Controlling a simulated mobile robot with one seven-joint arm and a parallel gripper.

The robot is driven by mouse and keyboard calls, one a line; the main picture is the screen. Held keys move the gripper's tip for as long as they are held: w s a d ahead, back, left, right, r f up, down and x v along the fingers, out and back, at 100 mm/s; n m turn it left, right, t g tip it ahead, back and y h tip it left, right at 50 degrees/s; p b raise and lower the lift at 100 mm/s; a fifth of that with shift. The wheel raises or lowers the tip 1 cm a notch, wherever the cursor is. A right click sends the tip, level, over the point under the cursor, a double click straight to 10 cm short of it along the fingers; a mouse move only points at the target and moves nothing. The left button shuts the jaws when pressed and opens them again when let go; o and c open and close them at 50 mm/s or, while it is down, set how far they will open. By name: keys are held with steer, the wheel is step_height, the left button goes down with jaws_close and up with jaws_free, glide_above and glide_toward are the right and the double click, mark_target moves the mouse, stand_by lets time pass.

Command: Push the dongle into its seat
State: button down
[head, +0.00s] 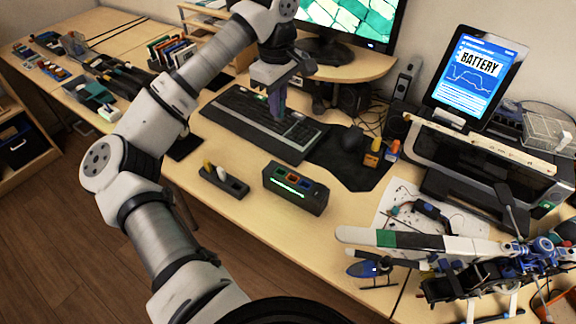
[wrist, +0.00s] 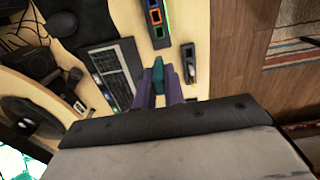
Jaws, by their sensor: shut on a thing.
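My gripper (wrist: 159,86) is shut on a small teal block, which I take to be the dongle (wrist: 158,72), held between its two purple fingers. In the head view my gripper (head: 277,104) hangs over the keyboard, and the dongle cannot be made out there. A dark box (head: 294,190) with blue, orange and green-edged openings on top and a lit green strip on its front stands on the desk. I take it to hold the seat. It also shows in the wrist view (wrist: 165,38), apart from the dongle.
A small black holder (head: 232,187) with a yellow and a white piece stands left of the box. The keyboard (head: 255,119) lies behind, with a mouse (head: 353,139) on a dark mat. A model helicopter (head: 470,265) fills the right front.

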mark_target(279, 120)
steer(key=shift+w+d+f, duration=0.1)
step_height(279, 120, down, 20)
steer(key=p, duration=0.5)
steer(key=shift+r+p, duration=0.2)
steer(key=shift+p, duration=0.2)
steer(key=shift+f, duration=0.1)
steer(key=c, duration=1.5)
jaws_free()
steer(key=shift+r, duration=0.2)
steer(key=shift+r+b, duration=2.35)
steer(key=shift+r, duration=3.6)
